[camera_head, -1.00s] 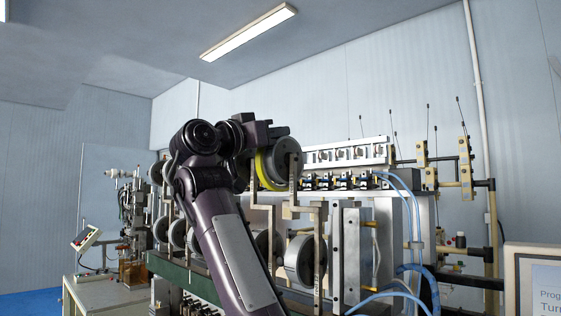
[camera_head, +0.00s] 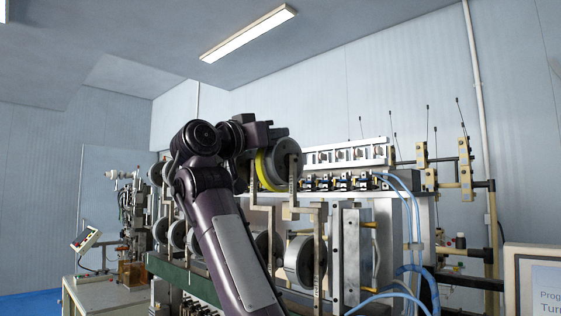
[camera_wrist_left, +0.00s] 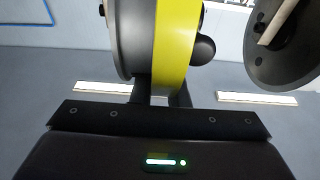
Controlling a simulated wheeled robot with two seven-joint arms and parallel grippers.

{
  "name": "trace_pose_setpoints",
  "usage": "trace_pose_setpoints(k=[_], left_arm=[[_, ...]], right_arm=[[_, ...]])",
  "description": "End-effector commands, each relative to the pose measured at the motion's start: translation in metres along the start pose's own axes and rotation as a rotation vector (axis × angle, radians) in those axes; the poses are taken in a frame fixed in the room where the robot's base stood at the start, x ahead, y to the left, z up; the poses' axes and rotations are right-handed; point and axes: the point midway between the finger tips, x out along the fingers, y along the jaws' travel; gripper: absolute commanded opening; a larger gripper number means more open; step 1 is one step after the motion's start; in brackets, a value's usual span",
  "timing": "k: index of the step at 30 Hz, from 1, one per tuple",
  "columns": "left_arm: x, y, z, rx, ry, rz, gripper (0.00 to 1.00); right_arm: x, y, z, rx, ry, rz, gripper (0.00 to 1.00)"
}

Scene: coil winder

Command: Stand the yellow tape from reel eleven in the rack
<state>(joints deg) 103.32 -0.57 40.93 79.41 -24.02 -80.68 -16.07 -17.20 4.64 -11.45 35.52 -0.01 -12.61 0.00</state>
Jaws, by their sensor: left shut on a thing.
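The yellow tape (camera_head: 263,170) is a ring at the upper reels of the winder, beside a grey reel (camera_head: 284,158). In the left wrist view the yellow tape (camera_wrist_left: 174,45) fills the upper middle, with a grey disc against its left side. My left gripper (camera_head: 268,138) reaches it from the upper left and is shut on it. In the left wrist view the fingers (camera_wrist_left: 160,92) meet its near edge. My arm hides part of the reels behind. Whether the tape still touches its reel holder, I cannot tell. The rack cannot be made out for certain. My right gripper is not in view.
More grey reels, such as the lower one (camera_head: 300,260), hang on upright metal brackets close by. A grey disc (camera_wrist_left: 284,45) is near the tape on the right in the wrist view. Blue hoses (camera_head: 408,220) and a screen (camera_head: 535,280) are to the right.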

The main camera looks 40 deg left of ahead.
Motion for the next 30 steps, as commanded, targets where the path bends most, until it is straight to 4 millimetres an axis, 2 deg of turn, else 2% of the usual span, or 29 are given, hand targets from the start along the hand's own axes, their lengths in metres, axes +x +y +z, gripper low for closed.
trace_pose_setpoints(k=[30], left_arm=[[-0.0017, -0.0001, -0.0051, 0.001, 0.003, -0.001, 0.00]], right_arm=[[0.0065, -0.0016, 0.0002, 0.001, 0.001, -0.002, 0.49]])
